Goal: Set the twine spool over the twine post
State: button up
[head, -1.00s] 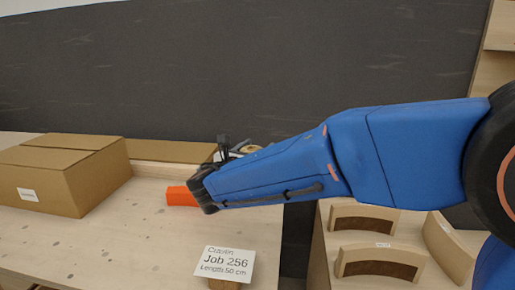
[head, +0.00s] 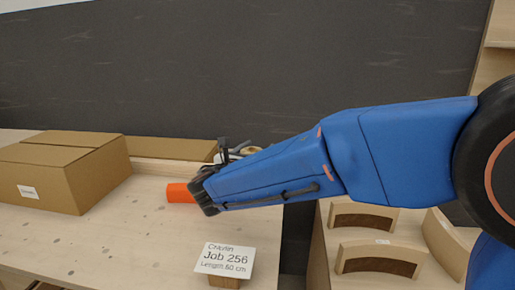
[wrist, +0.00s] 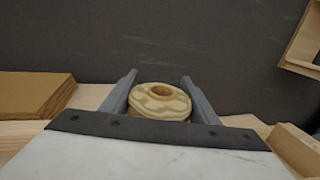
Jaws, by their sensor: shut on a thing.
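The twine spool (wrist: 160,101) is a tan, mottled ring with a round hole in its top. In the wrist view it sits between the two grey fingers of my gripper (wrist: 159,82), which is shut on it. Its hole faces up and tilts a little toward the camera. In the head view only a small tan part of the spool (head: 252,149) shows behind my blue arm, by my gripper (head: 236,150). I cannot make out the twine post in either view.
A cardboard box (head: 75,182) stands on the left of the pale wooden bench (head: 110,235). An orange block shape (head: 180,193) shows beside my arm's end. A job card (head: 225,258) stands at the front. Curved wooden pieces (head: 380,260) lie at right. A dark wall is behind.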

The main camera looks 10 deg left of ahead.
jog(key=shift+f, duration=1.5)
dwell(0.4)
jog(key=o, duration=1.2)
jog(key=shift+s, duration=0.1)
